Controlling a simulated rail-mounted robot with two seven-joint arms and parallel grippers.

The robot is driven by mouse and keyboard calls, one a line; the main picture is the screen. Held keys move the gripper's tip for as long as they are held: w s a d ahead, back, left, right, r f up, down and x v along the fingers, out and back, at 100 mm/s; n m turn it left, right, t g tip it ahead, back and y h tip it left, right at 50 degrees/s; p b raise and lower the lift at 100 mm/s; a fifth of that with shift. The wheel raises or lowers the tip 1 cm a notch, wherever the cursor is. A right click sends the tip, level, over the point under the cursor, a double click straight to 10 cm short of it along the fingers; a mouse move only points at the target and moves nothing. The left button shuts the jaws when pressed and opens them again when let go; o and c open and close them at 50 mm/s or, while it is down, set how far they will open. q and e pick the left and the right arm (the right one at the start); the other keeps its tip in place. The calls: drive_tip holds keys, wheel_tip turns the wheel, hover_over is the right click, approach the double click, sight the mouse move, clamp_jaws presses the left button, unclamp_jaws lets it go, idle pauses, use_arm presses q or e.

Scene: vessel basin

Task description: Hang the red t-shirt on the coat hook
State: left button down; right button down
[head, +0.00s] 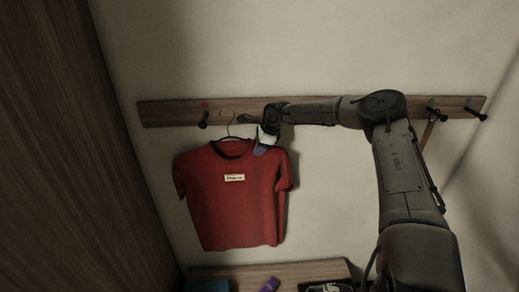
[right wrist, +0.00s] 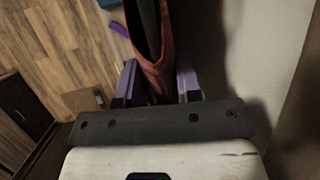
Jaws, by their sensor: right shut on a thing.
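The red t-shirt (head: 232,195) hangs upright on a hanger with a thin wire hook (head: 228,118), in front of the wall. The wire hook's top is level with the wooden rail and a little right of the black coat hook (head: 203,120) under a red dot; it looks apart from that hook. My right gripper (head: 261,148) is shut on the t-shirt near its right shoulder. In the right wrist view its purple fingers (right wrist: 158,88) stand either side of the red cloth (right wrist: 152,62). My left gripper is out of view.
The wooden rail (head: 165,113) carries more hooks at the right (head: 476,113), one with a brown strap-like thing (head: 428,130). A wooden bench (head: 230,272) below bears a blue item, a purple item and a dark item. A wooden panel (head: 60,150) stands at the left.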

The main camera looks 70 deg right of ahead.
sight(237, 153)
drive_tip(key=w+b, duration=0.1)
drive_tip(key=w+a+b, duration=0.1)
drive_tip(key=w+b, duration=0.1)
drive_tip(key=shift+a+f, duration=0.15)
drive_tip(key=shift+f, duration=0.05)
drive_tip(key=shift+w+a+r+b, duration=0.1)
drive_tip(key=shift+w+a+b, duration=0.3)
drive_tip(key=shift+w, duration=0.4)
drive_tip(key=shift+w+a+b, duration=0.25)
drive_tip(key=shift+w+b, duration=0.1)
drive_tip(key=shift+w, duration=0.4)
drive_tip(key=shift+w+a+b, duration=0.15)
drive_tip(key=shift+w+b, duration=0.05)
drive_tip(key=shift+b, duration=0.1)
drive_tip(key=shift+b+x, duration=0.9)
drive_tip(key=shift+b, duration=0.1)
drive_tip(key=shift+a+f+b, duration=0.15)
drive_tip(key=shift+f+b, duration=0.1)
drive_tip(key=shift+b, duration=0.05)
